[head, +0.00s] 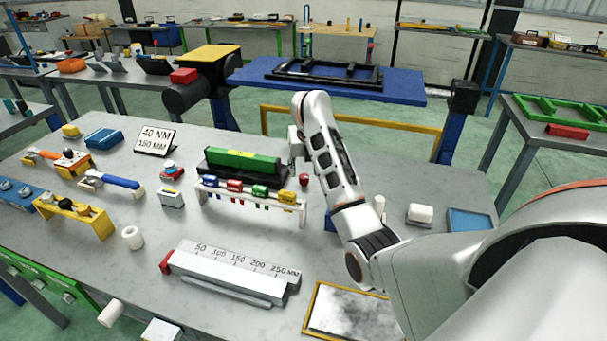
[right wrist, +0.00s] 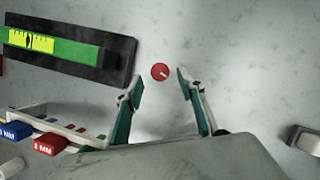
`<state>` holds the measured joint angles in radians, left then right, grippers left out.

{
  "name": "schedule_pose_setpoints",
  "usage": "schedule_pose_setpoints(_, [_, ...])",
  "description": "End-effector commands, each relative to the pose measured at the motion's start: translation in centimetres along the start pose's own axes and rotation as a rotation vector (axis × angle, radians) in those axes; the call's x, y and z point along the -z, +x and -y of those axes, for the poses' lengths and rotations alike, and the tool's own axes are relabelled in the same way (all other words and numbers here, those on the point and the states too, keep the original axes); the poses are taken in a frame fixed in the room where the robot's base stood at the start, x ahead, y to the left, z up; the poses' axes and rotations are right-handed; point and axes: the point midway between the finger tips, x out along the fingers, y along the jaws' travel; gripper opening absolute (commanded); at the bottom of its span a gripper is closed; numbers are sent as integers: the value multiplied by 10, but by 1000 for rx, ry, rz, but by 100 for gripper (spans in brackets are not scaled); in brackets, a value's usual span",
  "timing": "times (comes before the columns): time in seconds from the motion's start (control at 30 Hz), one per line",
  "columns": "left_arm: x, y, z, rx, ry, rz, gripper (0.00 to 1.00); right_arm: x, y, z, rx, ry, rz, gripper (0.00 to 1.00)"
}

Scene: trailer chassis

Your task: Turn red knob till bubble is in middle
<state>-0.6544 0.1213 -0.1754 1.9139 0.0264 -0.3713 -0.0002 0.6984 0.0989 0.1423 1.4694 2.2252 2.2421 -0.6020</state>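The red knob (head: 304,180) stands on the grey table just right of the green level (head: 245,162) on its black base. In the right wrist view the knob (right wrist: 160,72) has a pale mark on top and lies just beyond and between the fingertips. My right gripper (right wrist: 159,82) is open, a finger on each side, with no visible contact. In the head view it hangs above the level's right end (head: 297,150). The level's yellow vial (right wrist: 31,41) shows dark marks; I cannot tell exactly where the bubble sits. My left gripper is out of view.
A white rack (head: 250,203) with colored blocks stands in front of the level. A ruler block (head: 230,272) lies nearer. A sign (head: 155,139) reads 40 NM, 150 MM. A white block (head: 420,213) and blue tray (head: 470,220) are at right.

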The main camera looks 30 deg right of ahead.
Motion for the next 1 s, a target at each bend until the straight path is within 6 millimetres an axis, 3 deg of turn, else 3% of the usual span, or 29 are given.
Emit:
schedule_pose_setpoints(0.3, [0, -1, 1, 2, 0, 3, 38, 0, 33, 0, -1, 1, -1, 39])
schedule_pose_setpoints(0.63, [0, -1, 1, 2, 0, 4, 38, 0, 36, 0, -1, 1, 1, 39])
schedule_pose_setpoints(0.77, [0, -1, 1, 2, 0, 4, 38, 0, 36, 0, -1, 1, 1, 6])
schedule_pose_setpoints(0.8, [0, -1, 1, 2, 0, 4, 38, 0, 36, 0, -1, 1, 1, 1])
schedule_pose_setpoints(1.0, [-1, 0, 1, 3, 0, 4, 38, 0, 36, -1, 5, 19, 1, 1])
